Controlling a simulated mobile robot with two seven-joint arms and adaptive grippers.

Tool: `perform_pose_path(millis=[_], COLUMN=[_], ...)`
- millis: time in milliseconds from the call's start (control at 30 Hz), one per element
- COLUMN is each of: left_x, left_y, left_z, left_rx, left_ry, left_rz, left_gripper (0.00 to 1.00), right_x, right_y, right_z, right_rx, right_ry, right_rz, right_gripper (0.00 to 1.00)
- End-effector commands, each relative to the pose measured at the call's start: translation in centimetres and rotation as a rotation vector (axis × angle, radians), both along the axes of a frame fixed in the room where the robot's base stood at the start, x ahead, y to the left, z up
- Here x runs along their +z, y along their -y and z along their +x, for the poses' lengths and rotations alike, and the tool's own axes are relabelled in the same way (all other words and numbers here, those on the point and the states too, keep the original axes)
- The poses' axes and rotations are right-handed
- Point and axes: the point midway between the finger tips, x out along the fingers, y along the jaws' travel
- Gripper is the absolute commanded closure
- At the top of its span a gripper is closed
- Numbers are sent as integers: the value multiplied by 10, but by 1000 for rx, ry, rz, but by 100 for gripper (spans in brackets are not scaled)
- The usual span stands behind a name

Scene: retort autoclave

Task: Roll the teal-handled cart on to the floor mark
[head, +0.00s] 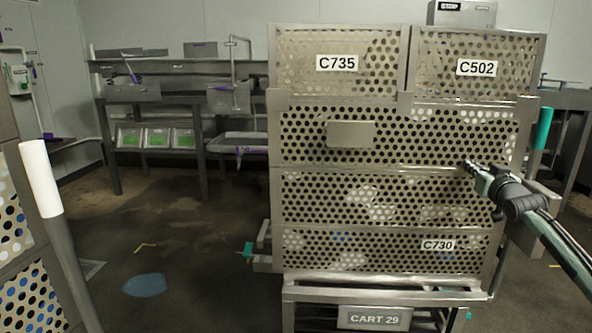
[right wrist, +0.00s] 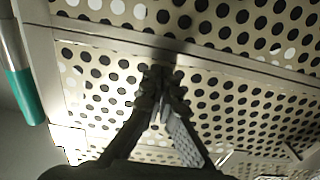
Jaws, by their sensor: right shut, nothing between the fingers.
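The teal-handled cart, labelled CART 29 (head: 375,318), stands in front of me, loaded with stacked perforated metal crates (head: 400,150). Its teal handle (head: 543,128) is on an upright post at the right side. The handle also shows at the left edge of the right wrist view (right wrist: 26,95). My right gripper (head: 469,165) is shut and empty, with its fingertips at the perforated crate wall, left of the handle. In the right wrist view the closed fingers (right wrist: 160,80) point at that wall; I cannot tell whether they touch it. My left gripper is not in view. Yellow corner marking (head: 145,247) shows on the floor left of the cart.
A white-topped post (head: 40,180) and perforated crates (head: 12,215) stand close at the left edge. A blue patch (head: 144,285) lies on the floor. Benches with trays (head: 155,138) line the back wall. The floor between the cart and the left post is open.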

Motion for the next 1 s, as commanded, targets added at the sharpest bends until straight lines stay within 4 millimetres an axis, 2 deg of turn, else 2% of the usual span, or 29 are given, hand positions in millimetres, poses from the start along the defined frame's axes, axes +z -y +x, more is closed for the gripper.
perform_pose_path(millis=[600, 767, 933, 1000], left_x=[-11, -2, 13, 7], left_y=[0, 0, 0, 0], left_z=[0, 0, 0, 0], left_rx=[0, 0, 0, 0], left_ry=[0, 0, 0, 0], left_rz=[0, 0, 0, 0], left_gripper=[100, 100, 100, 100], right_x=[4, 3, 4, -2], right_y=[3, 0, -1, -3], right_z=[22, 14, -7, -15], right_rx=[-2, 3, 0, 3], right_ry=[7, 2, 0, -1], right_rz=[-1, 1, 0, 0], right_gripper=[100, 100, 100, 100])
